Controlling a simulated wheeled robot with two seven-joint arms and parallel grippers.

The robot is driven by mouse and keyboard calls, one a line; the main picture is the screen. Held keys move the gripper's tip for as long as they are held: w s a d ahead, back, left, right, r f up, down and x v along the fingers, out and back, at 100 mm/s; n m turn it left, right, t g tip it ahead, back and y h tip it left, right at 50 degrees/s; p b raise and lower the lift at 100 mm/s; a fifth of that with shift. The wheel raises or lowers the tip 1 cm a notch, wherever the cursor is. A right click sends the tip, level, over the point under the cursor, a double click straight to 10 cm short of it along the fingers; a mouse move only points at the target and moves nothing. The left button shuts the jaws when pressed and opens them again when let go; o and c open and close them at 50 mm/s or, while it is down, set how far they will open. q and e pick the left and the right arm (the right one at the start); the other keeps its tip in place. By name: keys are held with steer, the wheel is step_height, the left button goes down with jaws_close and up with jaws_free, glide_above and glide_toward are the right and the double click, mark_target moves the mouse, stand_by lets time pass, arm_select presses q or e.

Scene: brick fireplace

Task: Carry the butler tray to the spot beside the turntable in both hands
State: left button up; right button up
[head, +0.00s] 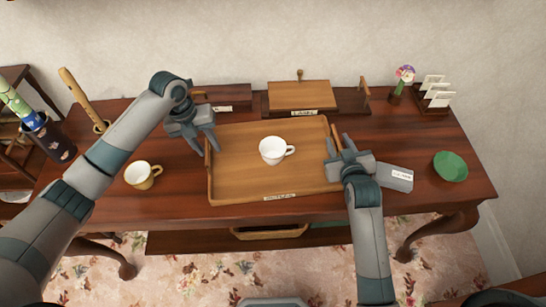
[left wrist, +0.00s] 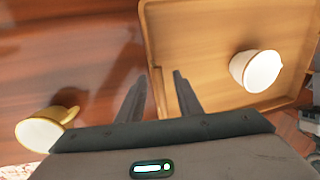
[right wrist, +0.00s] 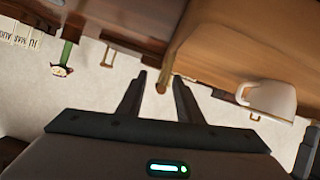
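The wooden butler tray (head: 238,172) lies on the table with a white cup (head: 272,150) standing in it. My left gripper (head: 206,149) is at the tray's left side. In the left wrist view its fingers (left wrist: 159,78) are apart, with the tray's edge between them. My right gripper (head: 333,145) is at the right side. In the right wrist view its fingers (right wrist: 160,77) are apart, with the end of a wooden handle between them. A wooden unit with a lighter top (head: 300,95) stands behind the tray; I cannot tell surely whether it is the turntable.
On the dark table (head: 440,205), a yellow cup (head: 143,175) stands left and a grey labelled box (head: 396,178) lies right of the tray. A green bowl (head: 450,166) is at far right. A flower vase (head: 400,86) and card holder (head: 433,95) stand behind.

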arm_select(q)
jaws_close()
arm_select(e)
jaws_close()
arm_select(q)
steer(key=shift+r, duration=0.1)
stand_by(1.1)
